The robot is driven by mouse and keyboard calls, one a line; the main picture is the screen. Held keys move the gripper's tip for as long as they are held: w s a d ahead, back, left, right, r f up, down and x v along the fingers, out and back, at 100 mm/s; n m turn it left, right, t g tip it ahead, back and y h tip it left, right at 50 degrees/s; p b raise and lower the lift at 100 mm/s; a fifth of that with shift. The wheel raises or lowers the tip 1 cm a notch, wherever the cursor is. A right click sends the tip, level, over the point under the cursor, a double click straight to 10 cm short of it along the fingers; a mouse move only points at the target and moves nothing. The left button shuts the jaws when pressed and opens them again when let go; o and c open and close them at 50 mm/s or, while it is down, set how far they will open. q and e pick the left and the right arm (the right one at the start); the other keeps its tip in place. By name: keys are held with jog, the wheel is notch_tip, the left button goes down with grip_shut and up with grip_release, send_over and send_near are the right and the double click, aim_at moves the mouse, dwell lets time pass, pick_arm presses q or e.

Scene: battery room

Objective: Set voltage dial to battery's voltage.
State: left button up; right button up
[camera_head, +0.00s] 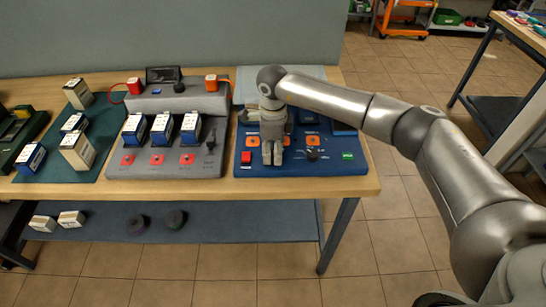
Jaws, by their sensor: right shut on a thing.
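My right gripper (272,160) points down over the left part of the blue panel (300,170), its fingers close together. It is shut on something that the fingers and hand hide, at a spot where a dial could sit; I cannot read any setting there. A black dial (313,155) shows on the same panel, to the right of the gripper and apart from it. Batteries with blue sides and white tops (161,128) stand upright on the grey station to the left; their labels are too small to read. My left gripper is out of view.
The panel also has a red button (246,157) and a green label (347,155). The grey station (120,170) carries a small dark screen (163,74). A green mat (100,107) holds more batteries. The lower shelf (250,222) bears a few items.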

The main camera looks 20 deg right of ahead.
aim_at(273, 154)
jog(key=n+b, duration=0.5)
jog(key=shift+f+n, duration=0.2)
jog(key=shift+n, duration=0.1)
jog(key=shift+n+b, duration=1.1)
jog(key=shift+n, duration=0.1)
jog(key=shift+r+n+b, duration=0.2)
jog(key=shift+n+b, duration=0.4)
jog(key=shift+n, duration=0.4)
jog(key=o, duration=1)
jog(key=shift+r, duration=0.1)
notch_tip(273, 154, up, 12)
jog(key=shift+f, duration=0.1)
